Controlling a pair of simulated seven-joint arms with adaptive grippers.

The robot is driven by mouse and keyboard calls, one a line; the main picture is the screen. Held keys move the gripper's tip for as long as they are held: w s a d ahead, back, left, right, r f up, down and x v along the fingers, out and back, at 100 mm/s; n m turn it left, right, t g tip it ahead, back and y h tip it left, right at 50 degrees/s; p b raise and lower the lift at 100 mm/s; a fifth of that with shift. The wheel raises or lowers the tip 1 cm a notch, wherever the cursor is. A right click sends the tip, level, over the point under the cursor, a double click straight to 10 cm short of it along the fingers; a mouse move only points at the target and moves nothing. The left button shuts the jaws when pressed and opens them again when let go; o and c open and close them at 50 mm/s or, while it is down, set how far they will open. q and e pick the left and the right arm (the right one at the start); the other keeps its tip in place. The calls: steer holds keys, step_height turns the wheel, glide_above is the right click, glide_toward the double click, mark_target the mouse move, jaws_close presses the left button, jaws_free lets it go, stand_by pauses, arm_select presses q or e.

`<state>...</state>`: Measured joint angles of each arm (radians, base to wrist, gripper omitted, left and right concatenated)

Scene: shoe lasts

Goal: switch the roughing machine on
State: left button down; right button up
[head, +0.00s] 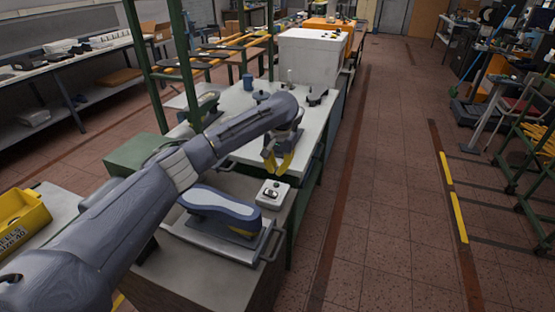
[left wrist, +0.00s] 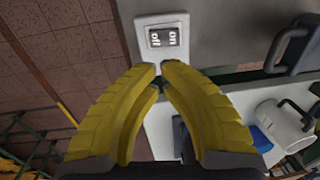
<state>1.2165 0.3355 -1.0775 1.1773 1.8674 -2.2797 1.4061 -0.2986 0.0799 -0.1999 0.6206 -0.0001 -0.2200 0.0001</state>
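A small white switch box (head: 272,194) sits on the grey bench top beside a metal tray, with a dark control on its upper face. In the left wrist view the switch box (left wrist: 163,38) is at the top centre, showing a dark panel with two light-marked parts. My left gripper (head: 278,164) has yellow fingers and hangs above and beyond the box, apart from it. In the left wrist view its fingertips (left wrist: 160,68) are close together with a narrow gap and nothing between them. My right gripper is not in view. I cannot tell which body is the roughing machine.
A blue-grey sole-shaped piece (head: 218,203) lies over the metal tray (head: 232,250) left of the box. A white table (head: 235,100) beyond holds small items and a large white box (head: 312,60). A green post (head: 190,60) stands near my arm.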

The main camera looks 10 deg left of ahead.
arm_select(q)
steer(key=shift+d+r, duration=0.2)
steer(key=shift+r, duration=0.95)
steer(key=shift+d+r, duration=0.2)
steer(key=shift+r, duration=0.9)
